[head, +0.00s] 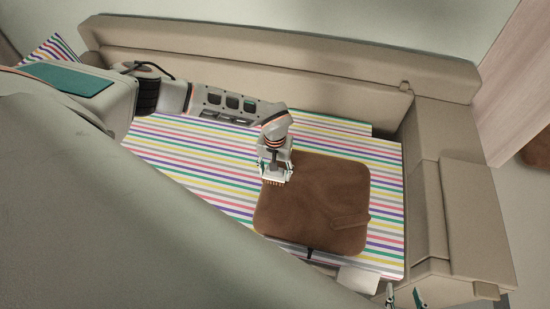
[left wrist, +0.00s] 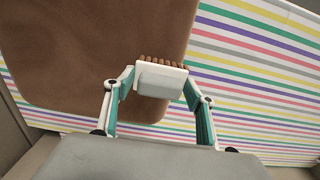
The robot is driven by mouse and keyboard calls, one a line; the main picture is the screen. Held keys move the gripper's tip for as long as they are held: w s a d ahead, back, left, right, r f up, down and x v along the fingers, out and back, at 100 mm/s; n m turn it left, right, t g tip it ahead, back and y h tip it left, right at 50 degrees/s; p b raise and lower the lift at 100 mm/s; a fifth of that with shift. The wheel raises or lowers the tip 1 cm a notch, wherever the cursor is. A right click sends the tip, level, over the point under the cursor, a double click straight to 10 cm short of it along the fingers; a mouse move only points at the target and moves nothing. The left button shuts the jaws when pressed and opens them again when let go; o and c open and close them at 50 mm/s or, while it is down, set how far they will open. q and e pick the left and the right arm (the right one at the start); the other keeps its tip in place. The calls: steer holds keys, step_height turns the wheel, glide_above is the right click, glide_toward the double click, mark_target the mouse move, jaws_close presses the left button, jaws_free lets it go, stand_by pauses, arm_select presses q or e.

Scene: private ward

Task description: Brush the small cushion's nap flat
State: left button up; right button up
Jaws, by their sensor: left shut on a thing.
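The small brown cushion (head: 315,205) lies flat on the striped seat. A slanting raised-looking strip (head: 350,221) marks its surface near the right edge. My left gripper (head: 274,168) is above the cushion's upper left corner, shut on a brush. In the left wrist view the brush (left wrist: 161,80) has a pale back and brown bristles, between my left fingers at the edge of the cushion (left wrist: 95,45). I cannot tell whether the bristles touch it. My right gripper (head: 405,297) shows only its fingertips at the bottom edge; they are apart with nothing visible between them.
The seat's striped cover (head: 195,160) is clear left of the cushion. A beige backrest (head: 250,65) runs behind, and a beige armrest (head: 450,200) stands at the right. A pale flat piece (head: 358,280) is at the seat's front edge, below the cushion.

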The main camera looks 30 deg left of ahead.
arm_select(q)
steer(key=shift+f, duration=0.4)
arm_select(e)
steer(key=shift+f, duration=0.3)
arm_select(q)
steer(key=shift+w+d+b, duration=0.2)
steer(key=shift+w+d, duration=0.15)
steer(key=shift+d, duration=0.7)
steer(key=shift+w+d+b, duration=0.25)
steer(key=shift+w+d, duration=0.1)
steer(key=shift+d, duration=0.75)
steer(key=shift+w+d+b, duration=0.2)
steer(key=shift+w+d, duration=0.15)
steer(key=shift+d, duration=0.7)
arm_select(e)
steer(key=shift+s+f, duration=0.25)
steer(key=shift+f, duration=0.4)
